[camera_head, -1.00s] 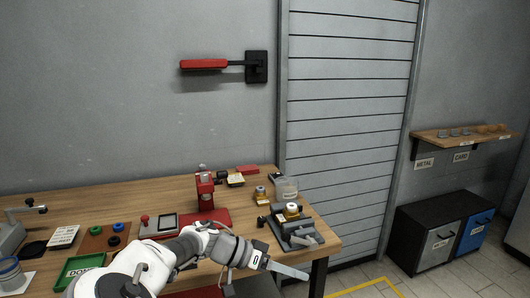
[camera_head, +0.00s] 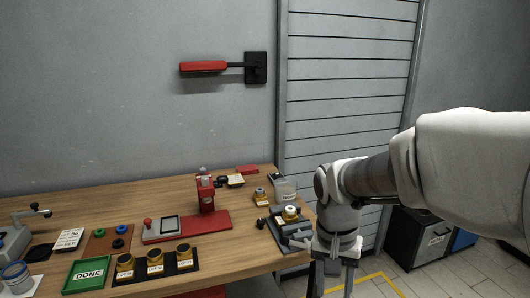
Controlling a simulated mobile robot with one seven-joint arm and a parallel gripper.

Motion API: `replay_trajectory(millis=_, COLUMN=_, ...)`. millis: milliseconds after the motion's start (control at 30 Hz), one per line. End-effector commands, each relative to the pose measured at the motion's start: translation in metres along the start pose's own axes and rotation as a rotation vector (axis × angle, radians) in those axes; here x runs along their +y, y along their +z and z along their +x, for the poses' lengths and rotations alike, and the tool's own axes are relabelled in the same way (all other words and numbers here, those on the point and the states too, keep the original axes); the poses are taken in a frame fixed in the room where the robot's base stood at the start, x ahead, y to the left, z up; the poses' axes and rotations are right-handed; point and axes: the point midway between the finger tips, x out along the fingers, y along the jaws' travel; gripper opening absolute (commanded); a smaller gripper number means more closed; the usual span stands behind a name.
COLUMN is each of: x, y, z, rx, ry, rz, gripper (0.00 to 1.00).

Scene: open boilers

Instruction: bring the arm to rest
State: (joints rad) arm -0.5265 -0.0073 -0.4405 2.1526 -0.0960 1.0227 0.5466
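My gripper (camera_head: 334,281) hangs at the lower right of the view, pointing down, just past the right end of the wooden workbench (camera_head: 255,262). Its two fingers show apart with nothing seen between them, so it looks open; the tips run close to the bottom edge of the picture. My white and dark arm reaches in from the right edge and bends down at the wrist.
The bench holds a red press (camera_head: 205,192), a dark vise-like fixture (camera_head: 291,232), a black tray (camera_head: 155,265) with brass parts, and a green DONE tray (camera_head: 88,274). A red-handled lever (camera_head: 205,65) is on the wall. Bins (camera_head: 424,240) stand behind my arm.

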Motion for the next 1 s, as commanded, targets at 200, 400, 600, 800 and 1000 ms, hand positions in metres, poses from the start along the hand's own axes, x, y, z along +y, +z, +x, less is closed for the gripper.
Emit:
replay_trajectory(millis=200, x=0.020, y=0.025, z=-0.046, rx=0.097, ry=-0.146, rz=-0.112, gripper=0.48)
replay_trajectory(millis=400, x=0.037, y=0.051, z=-0.080, rx=0.231, ry=-0.214, rz=-0.218, gripper=0.48)
replay_trajectory(millis=600, x=0.051, y=0.074, z=-0.103, rx=0.379, ry=-0.217, rz=-0.313, gripper=0.48)
replay_trajectory(millis=800, x=0.059, y=0.087, z=-0.112, rx=0.470, ry=-0.190, rz=-0.368, gripper=0.48)
replay_trajectory(millis=1000, x=0.060, y=0.090, z=-0.113, rx=0.486, ry=-0.181, rz=-0.380, gripper=0.48)
